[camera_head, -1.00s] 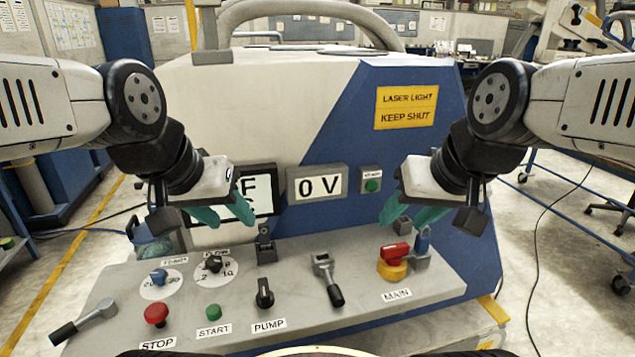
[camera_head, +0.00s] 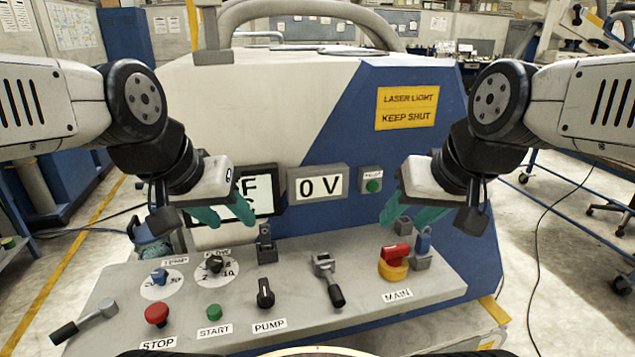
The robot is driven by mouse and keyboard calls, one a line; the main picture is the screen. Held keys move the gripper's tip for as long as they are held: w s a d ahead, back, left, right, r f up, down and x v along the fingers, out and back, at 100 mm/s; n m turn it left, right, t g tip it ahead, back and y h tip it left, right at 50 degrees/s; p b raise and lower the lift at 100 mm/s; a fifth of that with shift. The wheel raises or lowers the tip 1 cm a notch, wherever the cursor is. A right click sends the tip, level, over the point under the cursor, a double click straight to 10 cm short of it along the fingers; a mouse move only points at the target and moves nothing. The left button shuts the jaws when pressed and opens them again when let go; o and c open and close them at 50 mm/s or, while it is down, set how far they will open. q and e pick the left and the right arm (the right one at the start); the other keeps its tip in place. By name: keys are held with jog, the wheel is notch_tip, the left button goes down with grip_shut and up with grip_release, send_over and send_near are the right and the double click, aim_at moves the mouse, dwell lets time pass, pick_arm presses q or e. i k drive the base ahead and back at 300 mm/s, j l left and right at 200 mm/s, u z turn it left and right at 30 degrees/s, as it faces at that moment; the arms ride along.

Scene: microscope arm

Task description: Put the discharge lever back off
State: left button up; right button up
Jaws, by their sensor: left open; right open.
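Two levers with black handles show on the grey control panel (camera_head: 366,284), and neither carries a readable discharge label. One lever (camera_head: 328,281) is right of the panel's middle, its handle pointing toward me and slightly right. The other lever (camera_head: 84,321) is at the panel's left end, its handle pointing left and toward me. The voltage display (camera_head: 318,185) reads 0 V. My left gripper (camera_head: 225,213) is open and empty above the back left of the panel. My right gripper (camera_head: 409,213) is open and empty above its back right.
The panel also holds a red STOP button (camera_head: 156,313), a green START button (camera_head: 213,312), a black PUMP switch (camera_head: 265,294), a red and yellow MAIN switch (camera_head: 395,262) and two dials. A second screen (camera_head: 262,187) is partly hidden by my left gripper. The space above the panel's front is clear.

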aim_at(108, 308)
jog(key=u, duration=1.95)
jog(key=i+j+z, duration=0.1)
jog(key=z, duration=0.25)
